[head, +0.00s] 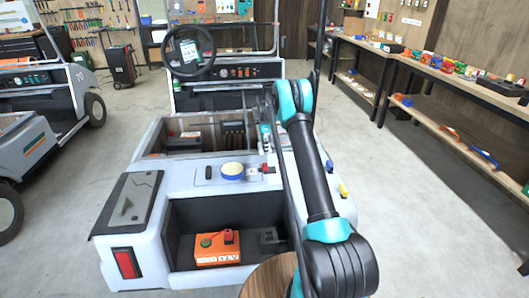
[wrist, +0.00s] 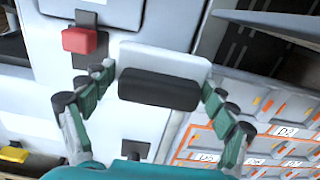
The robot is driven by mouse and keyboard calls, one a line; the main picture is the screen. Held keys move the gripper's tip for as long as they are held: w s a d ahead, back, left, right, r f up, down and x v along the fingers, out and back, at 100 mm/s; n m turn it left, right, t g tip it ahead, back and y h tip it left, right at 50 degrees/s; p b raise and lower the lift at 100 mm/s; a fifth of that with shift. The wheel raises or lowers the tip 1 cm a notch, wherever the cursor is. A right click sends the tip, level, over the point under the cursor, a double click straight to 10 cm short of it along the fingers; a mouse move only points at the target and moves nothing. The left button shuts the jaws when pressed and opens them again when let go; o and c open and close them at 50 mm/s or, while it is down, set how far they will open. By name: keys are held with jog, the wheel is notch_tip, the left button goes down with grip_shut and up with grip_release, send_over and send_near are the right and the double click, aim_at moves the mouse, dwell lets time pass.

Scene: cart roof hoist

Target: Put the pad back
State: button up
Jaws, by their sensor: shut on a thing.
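My gripper (wrist: 158,84) is shut on a pad with a black block (wrist: 158,90) in front of a pale plate (wrist: 166,60). One finger presses each side of it in the wrist view. The pad is above a pale surface of the cart, and I cannot tell whether it touches anything. In the head view my gripper is at the cart, largely hidden behind my arm, and I cannot make out the pad there.
An orange box (head: 218,248) sits in the cart's lower bay. Orange-edged labelled units (wrist: 250,135) lie right of the pad in the wrist view. A yellow piece (head: 343,190) is at the cart's right edge. Shelves (head: 460,80) line the right; a second cart (head: 25,145) stands left.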

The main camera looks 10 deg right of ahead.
aim_at(264, 158)
jog(key=shift+f, duration=1.6)
jog(key=shift+f, duration=0.6)
jog(key=o, duration=1)
